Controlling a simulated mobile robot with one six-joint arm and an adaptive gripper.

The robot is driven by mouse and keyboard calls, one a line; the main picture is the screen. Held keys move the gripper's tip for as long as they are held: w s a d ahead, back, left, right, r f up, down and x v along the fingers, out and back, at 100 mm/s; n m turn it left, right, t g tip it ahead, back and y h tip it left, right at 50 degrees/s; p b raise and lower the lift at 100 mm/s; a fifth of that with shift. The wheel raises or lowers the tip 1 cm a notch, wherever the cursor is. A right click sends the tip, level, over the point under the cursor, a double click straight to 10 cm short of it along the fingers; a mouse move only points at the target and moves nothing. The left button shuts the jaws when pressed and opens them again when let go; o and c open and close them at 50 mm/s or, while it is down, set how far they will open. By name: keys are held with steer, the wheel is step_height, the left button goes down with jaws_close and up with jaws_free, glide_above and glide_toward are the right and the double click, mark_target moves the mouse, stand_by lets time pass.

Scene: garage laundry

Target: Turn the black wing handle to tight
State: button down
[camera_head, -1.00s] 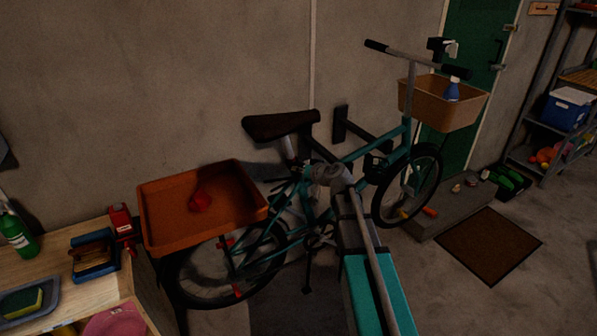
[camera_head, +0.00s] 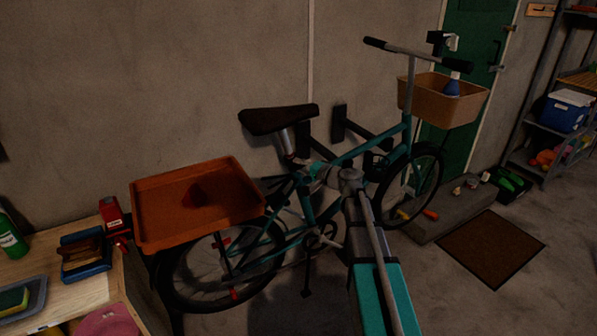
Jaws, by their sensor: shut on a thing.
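The teal bicycle (camera_head: 362,152) stands along the wall, with its dark saddle (camera_head: 277,119) on a grey seat post (camera_head: 287,142). My arm reaches in from the bottom and bends left at the bike frame. My gripper (camera_head: 290,175) is small and dark just below the seat post. It is shut at the seat clamp area, where the black wing handle sits. The handle itself is hidden by the gripper and the dark surroundings, so its angle cannot be told.
An orange tray (camera_head: 160,228) with a red item sits over the rear wheel. A wooden bench (camera_head: 75,300) with bottle and sponge is at left. A brown basket (camera_head: 430,104) hangs at the handlebar.

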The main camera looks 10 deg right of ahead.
steer(key=shift+s+f+m+t+y+b, duration=0.15)
steer(key=shift+m+t+y+b, duration=0.2)
steer(key=shift+m+b, duration=0.55)
steer(key=shift+m, duration=0.3)
steer(key=c, duration=0.7)
jaws_free()
steer(key=shift+v, duration=5.95)
steer(key=shift+d, duration=0.1)
